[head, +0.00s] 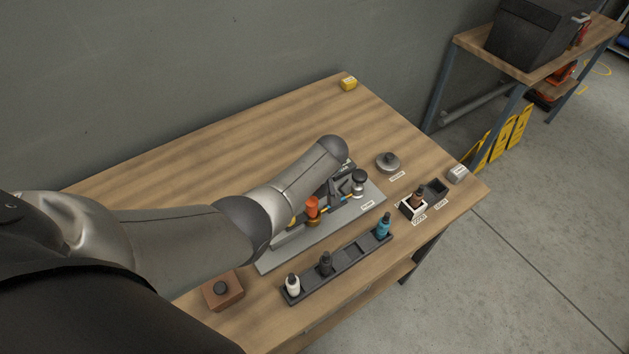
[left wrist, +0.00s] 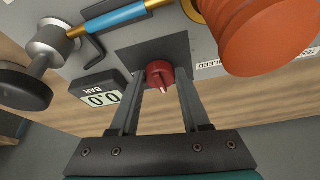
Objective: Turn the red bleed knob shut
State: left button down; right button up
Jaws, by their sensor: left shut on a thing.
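The red bleed knob (left wrist: 158,69) sits on a dark square plate on the grey panel (left wrist: 197,50) in the left wrist view. A pale pointer mark shows on its face. My left gripper (left wrist: 161,84) is shut on the knob, with one finger on each side of it. In the head view my left arm reaches over the grey panel (head: 338,226) and hides the knob and fingers. A small display (left wrist: 95,100) beside the gripper reads 0.0 BAR. My right gripper is not in view.
A large orange cap (left wrist: 265,35) and a black-handled valve (left wrist: 24,88), joined by a blue-sleeved pipe (left wrist: 125,17), flank the knob. A dark rack (head: 350,257) with bottles lies in front. A brown block (head: 223,292) stands front left. The back of the table is mostly clear.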

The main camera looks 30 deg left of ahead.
pick_arm(q)
jog(key=shift+w, duration=0.1)
dwell(0.4)
jog(key=shift+c, duration=1.9)
grip_release()
jog(key=p+v, duration=0.4)
jog(key=v, duration=1.1)
jog(key=shift+d, duration=0.15)
